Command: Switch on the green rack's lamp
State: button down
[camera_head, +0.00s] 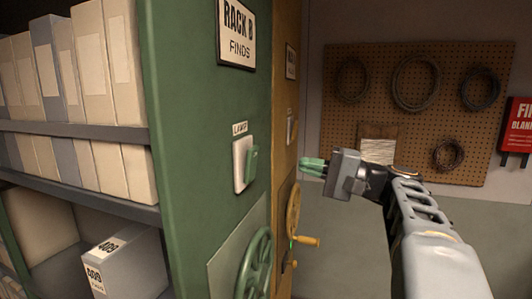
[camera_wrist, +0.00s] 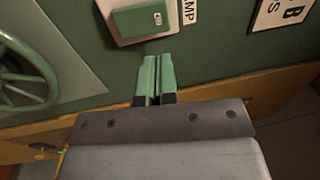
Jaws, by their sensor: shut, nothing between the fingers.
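The green rack's end panel (camera_head: 195,110) fills the middle of the head view, under a "RACK B FINDS" sign (camera_head: 238,33). Its lamp switch (camera_head: 242,163) is a pale plate with a green rocker, below a small lamp label (camera_head: 239,128). In the wrist view the green rocker (camera_wrist: 142,19) has a mark that seems to read "ON". I cannot tell whether it is on or off. My gripper (camera_head: 303,167) is right of the switch in the head view. Its green fingers (camera_wrist: 157,60) are shut and empty, pointing toward the panel just short of the switch plate, apparently apart from it.
A green handwheel (camera_head: 258,265) is on the panel below the switch. An ochre rack (camera_head: 286,90) with a yellow handwheel (camera_head: 293,215) stands just behind. Shelves of box files (camera_head: 95,70) are at left. A pegboard (camera_head: 420,110) with coiled cables hangs at right.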

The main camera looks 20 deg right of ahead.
aim_at(255, 153)
jog(key=p+x, duration=0.2)
jog(key=x, duration=0.7)
jog(key=shift+w+a+p, duration=0.2)
jog(key=shift+a+p, duration=0.15)
jog(key=shift+p, duration=0.05)
jog(key=shift+r, duration=0.1)
